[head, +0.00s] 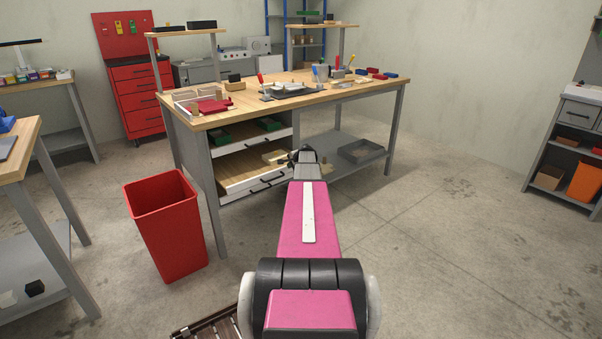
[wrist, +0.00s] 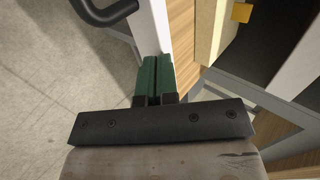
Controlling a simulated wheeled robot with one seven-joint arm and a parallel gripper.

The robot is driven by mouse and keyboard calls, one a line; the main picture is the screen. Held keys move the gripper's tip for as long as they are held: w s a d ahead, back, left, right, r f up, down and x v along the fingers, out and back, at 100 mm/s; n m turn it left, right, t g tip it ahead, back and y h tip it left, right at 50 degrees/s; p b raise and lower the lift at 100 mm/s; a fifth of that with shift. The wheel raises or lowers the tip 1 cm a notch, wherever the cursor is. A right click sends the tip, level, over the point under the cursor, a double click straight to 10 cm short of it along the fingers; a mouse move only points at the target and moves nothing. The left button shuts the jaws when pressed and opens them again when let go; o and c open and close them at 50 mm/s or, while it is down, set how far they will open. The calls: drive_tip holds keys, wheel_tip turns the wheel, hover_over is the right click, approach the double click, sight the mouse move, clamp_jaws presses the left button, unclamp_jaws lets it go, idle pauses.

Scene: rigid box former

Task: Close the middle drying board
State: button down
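Under the left part of the workbench, a stack of white-fronted drying boards shows in the head view. The middle drying board (head: 236,176) stands pulled out, its pale wooden surface bare at the left. My gripper (head: 304,154) is at the right end of the stack; my arm hides part of it. In the wrist view, my gripper (wrist: 154,75) has its two green fingers together with only a thin line between them, and nothing shows held. The fingertips are right by the end of a white board front (wrist: 149,28); whether they touch it I cannot tell.
The upper board (head: 252,143) carries green pieces (head: 220,136). A black handle (wrist: 104,10) shows in the wrist view. A red bin (head: 168,225) stands left of the workbench (head: 345,95). A grey lower shelf (head: 340,143) lies right of my gripper. The floor at right is clear.

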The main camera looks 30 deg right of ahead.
sight(277, 155)
drive_tip(key=w, duration=0.9)
drive_tip(key=w+a, duration=0.1)
drive_tip(key=w, duration=0.3)
drive_tip(key=shift+w, duration=0.35)
